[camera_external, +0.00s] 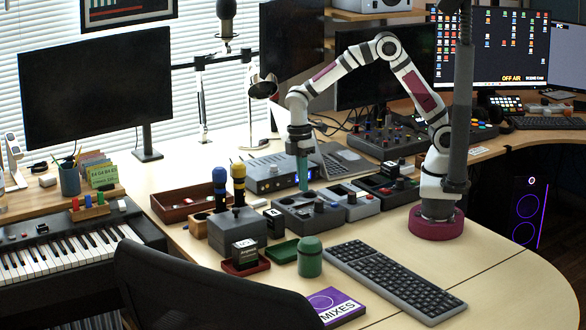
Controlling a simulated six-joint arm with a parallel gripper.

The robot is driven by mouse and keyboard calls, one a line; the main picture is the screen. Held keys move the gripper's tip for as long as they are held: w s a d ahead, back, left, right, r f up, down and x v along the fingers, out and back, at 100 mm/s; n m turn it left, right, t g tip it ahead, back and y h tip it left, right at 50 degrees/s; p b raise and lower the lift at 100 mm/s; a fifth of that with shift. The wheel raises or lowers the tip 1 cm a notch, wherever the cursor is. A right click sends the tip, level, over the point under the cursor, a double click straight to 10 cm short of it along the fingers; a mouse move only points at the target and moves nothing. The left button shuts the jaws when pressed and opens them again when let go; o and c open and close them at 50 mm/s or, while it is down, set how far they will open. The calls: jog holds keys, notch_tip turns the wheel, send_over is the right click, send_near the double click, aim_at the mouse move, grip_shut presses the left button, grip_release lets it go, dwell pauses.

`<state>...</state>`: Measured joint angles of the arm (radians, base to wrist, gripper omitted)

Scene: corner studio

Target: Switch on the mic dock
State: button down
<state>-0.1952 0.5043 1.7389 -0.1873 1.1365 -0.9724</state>
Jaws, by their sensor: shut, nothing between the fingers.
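A blue-topped microphone (220,188) and a yellow-topped microphone (238,184) stand upright behind a dark grey box (237,232) with a small knob on top. I cannot tell for sure which part is the mic dock or where its switch is. My gripper (303,186) points down with its teal fingers shut and empty. It is to the right of the microphones, over or just behind a dark grey control panel (292,219) with round knobs. I cannot tell whether the fingertips touch the panel.
A grey-blue audio unit (268,178) and a laptop (345,160) are behind my gripper. A green canister (310,258), a small red tray (245,268) and a keyboard (395,280) lie in front. A dark red tray (180,207) is at left. The desk's right front is clear.

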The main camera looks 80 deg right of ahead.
aim_at(305, 213)
jog(key=f, duration=0.6)
jog(key=shift+s+a+f, duration=0.2)
jog(key=shift+s+a, duration=0.05)
jog(key=shift+s, duration=0.05)
jog(key=shift+f, duration=0.2)
jog(key=shift+w+d+r, duration=0.2)
jog(key=shift+w+d, duration=0.3)
jog(key=shift+w, duration=0.05)
